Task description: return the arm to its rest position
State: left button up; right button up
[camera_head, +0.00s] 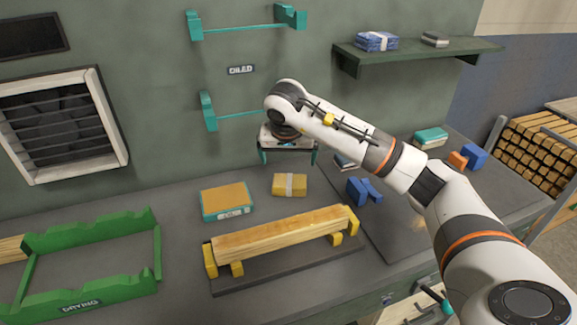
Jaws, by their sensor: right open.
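My right arm (440,185) comes in from the lower right and reaches up and left across the bench. My right gripper (288,156) is at its end, near the back wall and below the lower teal wall rack. Its two teal fingers are spread apart, with nothing seen between them. It appears to be above the back of the bench, behind the yellow bundle (290,185). My left gripper is not in view.
A wooden piece (285,234) lies on yellow supports on a dark base. An orange-topped box (226,200) and a green drying rack (95,225) stand to its left. Blue blocks (357,190) sit near my forearm. A wall shelf (415,54) is at upper right.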

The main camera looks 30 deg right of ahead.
jog(key=shift+r, duration=0.25)
dwell(0.3)
